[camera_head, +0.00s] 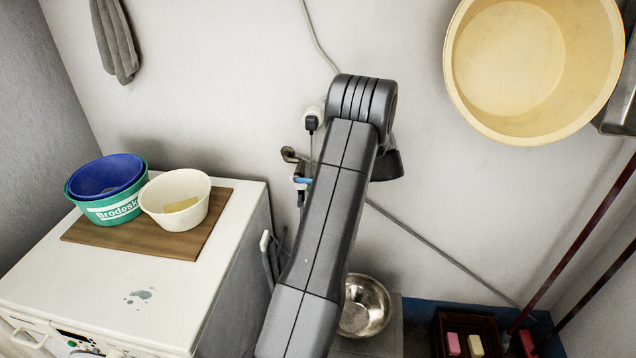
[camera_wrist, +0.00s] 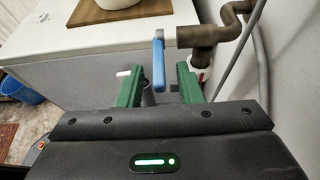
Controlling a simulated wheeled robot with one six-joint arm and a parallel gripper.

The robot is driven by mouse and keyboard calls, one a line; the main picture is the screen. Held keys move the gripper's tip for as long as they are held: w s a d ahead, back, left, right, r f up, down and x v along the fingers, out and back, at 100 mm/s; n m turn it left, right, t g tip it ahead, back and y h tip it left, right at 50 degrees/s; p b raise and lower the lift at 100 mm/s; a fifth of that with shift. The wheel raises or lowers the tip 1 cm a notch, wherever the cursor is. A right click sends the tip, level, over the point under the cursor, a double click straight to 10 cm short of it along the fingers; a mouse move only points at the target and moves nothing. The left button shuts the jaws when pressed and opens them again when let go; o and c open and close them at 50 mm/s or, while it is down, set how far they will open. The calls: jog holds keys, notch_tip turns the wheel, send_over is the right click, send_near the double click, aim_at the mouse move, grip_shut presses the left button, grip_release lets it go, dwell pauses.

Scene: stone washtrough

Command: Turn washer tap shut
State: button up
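The washer tap is a brownish metal fitting (camera_wrist: 205,36) on the wall pipe, with a blue lever (camera_wrist: 158,66). In the wrist view the lever hangs between the two green fingers of my gripper (camera_wrist: 160,72), which are apart, with a visible gap on each side. Whether either finger touches the lever cannot be told. In the head view the brown tap (camera_head: 290,155) and the blue lever (camera_head: 302,180) show just left of my arm. My arm hides the gripper there. The white washer (camera_head: 225,260) stands left of the tap.
A wooden board (camera_head: 185,241) on the washer bears a cream bowl (camera_head: 160,205) and nested blue and green basins (camera_head: 108,190). A grey hose (camera_wrist: 262,60) runs close beside the tap. A plug (camera_head: 312,122) sits above it. A metal bowl (camera_head: 368,305) is below right.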

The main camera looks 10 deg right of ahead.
jog(key=b+v, duration=0.2)
jog(key=v, duration=1.2)
jog(key=shift+a, duration=0.1)
jog(key=p+x, duration=0.2)
jog(key=x, duration=1.1)
jog(key=shift+w+a+f, duration=0.2)
jog(key=shift+a, duration=0.15)
jog(key=shift+d, duration=0.1)
